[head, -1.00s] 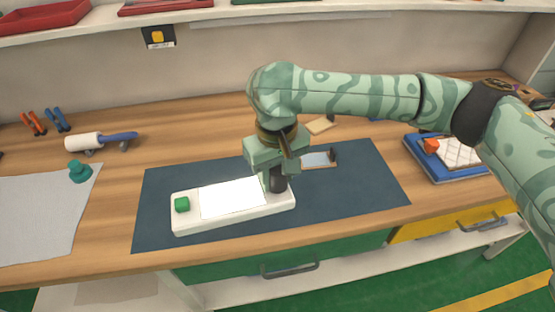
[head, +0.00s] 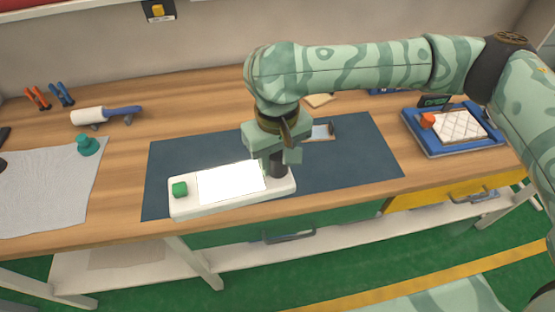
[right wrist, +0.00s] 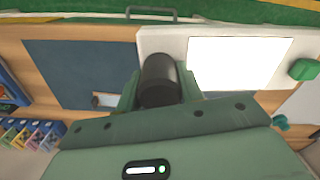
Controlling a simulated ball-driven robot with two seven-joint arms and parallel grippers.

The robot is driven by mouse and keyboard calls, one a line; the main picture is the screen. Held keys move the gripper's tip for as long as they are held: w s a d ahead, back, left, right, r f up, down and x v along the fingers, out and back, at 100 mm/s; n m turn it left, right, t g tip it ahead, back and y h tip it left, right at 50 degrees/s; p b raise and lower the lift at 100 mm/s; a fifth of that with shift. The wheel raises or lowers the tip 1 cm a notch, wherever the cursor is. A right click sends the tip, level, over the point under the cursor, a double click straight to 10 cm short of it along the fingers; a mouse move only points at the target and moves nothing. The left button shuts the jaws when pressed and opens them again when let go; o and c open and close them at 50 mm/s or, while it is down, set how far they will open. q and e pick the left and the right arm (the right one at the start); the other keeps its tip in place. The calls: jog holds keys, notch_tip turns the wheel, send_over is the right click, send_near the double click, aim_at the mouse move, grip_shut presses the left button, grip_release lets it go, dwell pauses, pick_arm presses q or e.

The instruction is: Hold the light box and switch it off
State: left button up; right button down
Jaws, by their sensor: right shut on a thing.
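The light box (head: 182,208) is a white slab with a glowing white panel (head: 231,183) and a green button (head: 179,189) at its left end. It lies over the near part of the dark blue mat; I cannot tell whether it touches the mat. My right gripper (head: 277,168) is at its right end, shut around a dark upright cylinder, which looks like a grip on the box. The right wrist view shows this cylinder (right wrist: 159,79) between my fingers, with the lit panel (right wrist: 236,62) and green button (right wrist: 304,69) beside it. My left gripper is not in view.
The mat (head: 350,160) is clear on its right, apart from a small flat item (head: 321,132). A blue tray (head: 437,143) stands at right. A roller (head: 90,117), a teal knob (head: 87,145) and a grey cloth (head: 45,190) are at left. Drawers are below the edge.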

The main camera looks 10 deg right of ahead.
jog(key=w+d+p, duration=0.2)
jog(key=w+p, duration=0.1)
jog(key=w, duration=0.9)
jog(key=shift+w, duration=0.25)
dwell(0.5)
jog(key=shift+d, duration=0.1)
jog(key=shift+f, duration=0.25)
jog(key=shift+f, duration=1.8)
jog(key=shift+f, duration=0.4)
jog(key=shift+f+b, duration=1.05)
jog(key=shift+f, duration=2.9)
